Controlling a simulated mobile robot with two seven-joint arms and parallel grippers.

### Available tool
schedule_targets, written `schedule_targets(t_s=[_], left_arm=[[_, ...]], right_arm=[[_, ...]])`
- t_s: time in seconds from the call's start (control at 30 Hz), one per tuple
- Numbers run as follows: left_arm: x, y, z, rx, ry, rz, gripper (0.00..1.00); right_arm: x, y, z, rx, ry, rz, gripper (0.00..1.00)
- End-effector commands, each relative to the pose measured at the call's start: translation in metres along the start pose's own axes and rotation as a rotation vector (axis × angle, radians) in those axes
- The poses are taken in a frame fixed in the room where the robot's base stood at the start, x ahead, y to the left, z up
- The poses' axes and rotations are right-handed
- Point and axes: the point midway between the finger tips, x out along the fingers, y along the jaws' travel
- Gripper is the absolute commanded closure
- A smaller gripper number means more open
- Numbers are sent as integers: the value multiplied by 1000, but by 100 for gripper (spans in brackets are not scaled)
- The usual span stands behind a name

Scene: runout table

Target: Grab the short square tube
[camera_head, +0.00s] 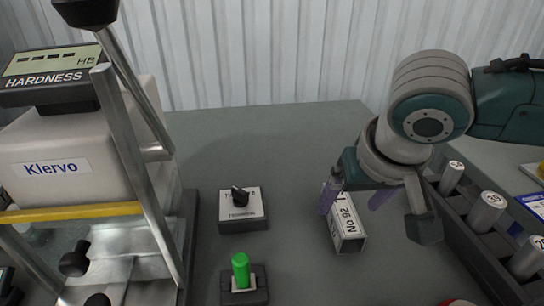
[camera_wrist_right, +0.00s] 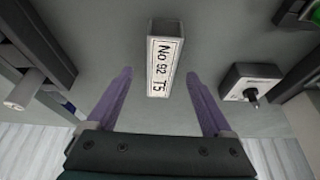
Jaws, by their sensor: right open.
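The short square tube (camera_head: 349,240) lies on the grey table below my right gripper, with a white label reading "No 92" in the head view. In the right wrist view the tube (camera_wrist_right: 165,60) sits between the lines of the two purple fingers, its label reading "No 92 T5". My right gripper (camera_head: 355,198) is open, and it also shows in the right wrist view (camera_wrist_right: 160,75). A gap shows between each finger and the tube there. The gripper partly hides the tube's far end in the head view. My left gripper is out of view.
A hardness tester (camera_head: 50,135) stands at left. A black-knobbed switch box (camera_head: 243,212) and a green-button box (camera_head: 241,277) are left of the tube. A dark rack (camera_head: 470,235) with numbered round pieces stands at right. The table's middle back is clear.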

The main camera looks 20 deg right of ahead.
Motion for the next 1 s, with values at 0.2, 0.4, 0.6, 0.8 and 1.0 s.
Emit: schedule_targets(t_s=[0.2, 0.4, 0.6, 0.8, 1.0], left_arm=[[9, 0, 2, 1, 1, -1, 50], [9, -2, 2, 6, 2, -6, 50], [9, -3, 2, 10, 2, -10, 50], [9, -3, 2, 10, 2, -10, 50], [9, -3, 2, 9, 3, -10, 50]], right_arm=[[34, 0, 0, 0, 0, 1, 15], [40, -1, -1, -1, 2, -1, 15], [39, 0, -1, -2, 1, -1, 23], [39, 0, 0, -2, 1, 0, 45], [39, 0, 0, -1, 1, 0, 68]])
